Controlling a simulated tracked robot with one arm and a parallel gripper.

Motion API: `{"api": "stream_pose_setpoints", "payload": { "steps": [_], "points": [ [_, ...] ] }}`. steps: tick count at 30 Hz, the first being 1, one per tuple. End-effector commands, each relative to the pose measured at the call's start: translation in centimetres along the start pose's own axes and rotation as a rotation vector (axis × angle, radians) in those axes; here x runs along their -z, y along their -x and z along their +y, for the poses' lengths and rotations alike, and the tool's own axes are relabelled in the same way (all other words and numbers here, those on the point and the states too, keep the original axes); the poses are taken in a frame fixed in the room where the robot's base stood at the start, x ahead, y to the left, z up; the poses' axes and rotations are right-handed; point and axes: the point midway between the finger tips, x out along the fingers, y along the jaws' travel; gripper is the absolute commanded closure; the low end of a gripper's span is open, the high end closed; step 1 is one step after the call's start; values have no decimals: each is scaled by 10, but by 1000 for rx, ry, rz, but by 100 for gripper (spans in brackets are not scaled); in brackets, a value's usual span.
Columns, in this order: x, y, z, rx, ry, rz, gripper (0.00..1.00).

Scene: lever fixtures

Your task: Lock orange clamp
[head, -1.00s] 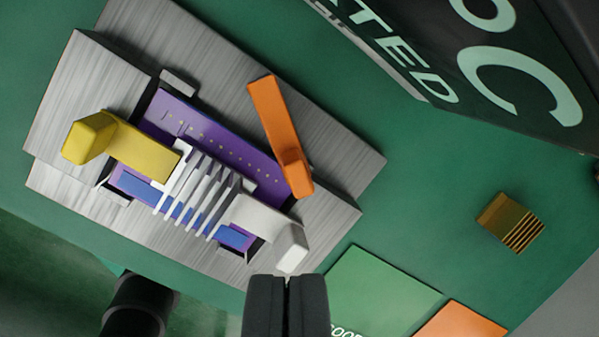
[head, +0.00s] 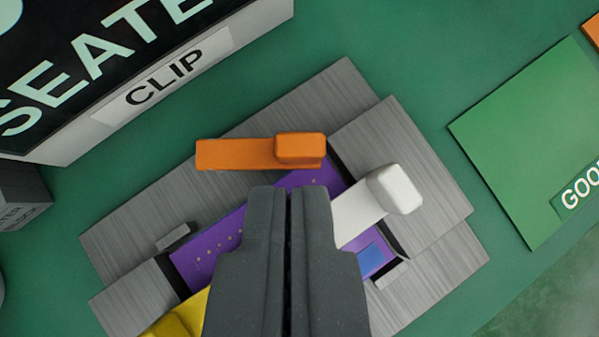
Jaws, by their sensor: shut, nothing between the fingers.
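The orange clamp (head: 235,154) is a flat bar with a raised block at its right end. It lies along the upper edge of the purple board (head: 205,250), mostly on the grey metal fixture (head: 130,222). My gripper (head: 289,190) is shut and empty, its tips over the purple board just below the clamp's block end. A small gap shows between the tips and the clamp in the picture; height is hard to tell. The white clamp (head: 395,190) is right of my gripper. The yellow clamp (head: 180,318) is at the lower left, partly hidden by my gripper, which also hides the board's middle.
A dark sign block (head: 150,60) reading "SEATE" and "CLIP" stands at the upper left. A green "GOOD" pad (head: 530,130) lies at the right. A dark grey box (head: 20,195) is at the left edge. Green surface is clear between fixture and pad.

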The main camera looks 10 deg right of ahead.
Motion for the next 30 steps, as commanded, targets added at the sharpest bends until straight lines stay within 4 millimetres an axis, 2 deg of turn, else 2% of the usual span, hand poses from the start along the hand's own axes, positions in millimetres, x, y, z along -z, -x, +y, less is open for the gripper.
{"api": "stream_pose_setpoints", "payload": {
  "steps": [16,21,30],
  "points": [
    [-2,-82,0,-2,4,-4,100],
    [-1,-92,-1,1,4,-1,100],
    [-1,-92,-1,0,4,-1,100]
  ]
}}
